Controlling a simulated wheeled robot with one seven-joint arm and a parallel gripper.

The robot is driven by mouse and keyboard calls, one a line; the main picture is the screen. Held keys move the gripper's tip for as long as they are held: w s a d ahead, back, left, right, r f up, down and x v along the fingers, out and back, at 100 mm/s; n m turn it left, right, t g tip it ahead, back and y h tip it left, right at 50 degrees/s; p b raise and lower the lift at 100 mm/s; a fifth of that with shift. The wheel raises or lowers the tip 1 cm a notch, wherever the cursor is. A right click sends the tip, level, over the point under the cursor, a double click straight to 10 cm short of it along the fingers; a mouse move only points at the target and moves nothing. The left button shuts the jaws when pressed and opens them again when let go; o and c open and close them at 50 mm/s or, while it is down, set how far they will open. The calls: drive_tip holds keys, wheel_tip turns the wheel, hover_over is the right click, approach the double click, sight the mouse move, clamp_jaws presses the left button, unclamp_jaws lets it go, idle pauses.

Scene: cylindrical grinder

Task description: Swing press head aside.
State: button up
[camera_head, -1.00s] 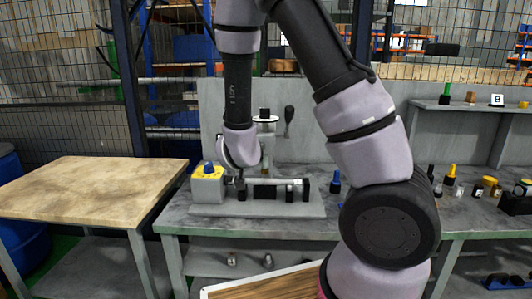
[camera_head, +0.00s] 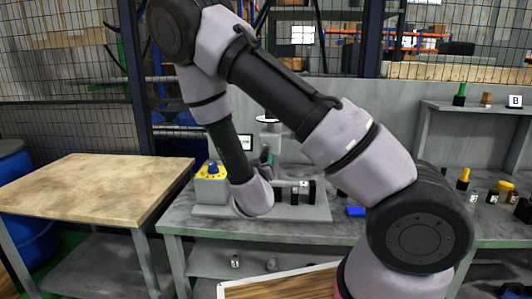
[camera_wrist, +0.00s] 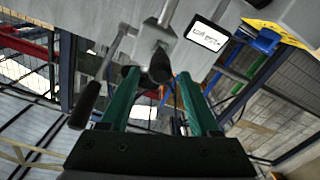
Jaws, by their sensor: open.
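The bench press (camera_head: 271,128) stands at the back of the grey bench, partly hidden by my arm. A pale round disc (camera_head: 268,119) shows at its top. In the wrist view the grey press head (camera_wrist: 150,45) fills the upper middle, with a short black cylinder (camera_wrist: 160,66) below it and a black-handled lever (camera_wrist: 85,104) at left. My gripper (camera_wrist: 164,80) is open and points upward. Its two green fingers stand on either side of the black cylinder, with gaps; I cannot tell any contact. In the head view the gripper (camera_head: 266,156) is small beside the press.
A yellow-topped box with a blue knob (camera_head: 212,170) sits left of my wrist. Small black fixture parts (camera_head: 304,190) stand on the grey base plate at right. A wooden-topped table (camera_head: 90,195) is left. A shelf (camera_head: 470,108) and small items are right.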

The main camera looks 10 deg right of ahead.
sight(265, 149)
drive_tip(key=x, duration=0.8)
drive_tip(key=shift+w+d, duration=0.1)
drive_tip(key=shift+w, duration=0.15)
clamp_jaws()
idle(1.0)
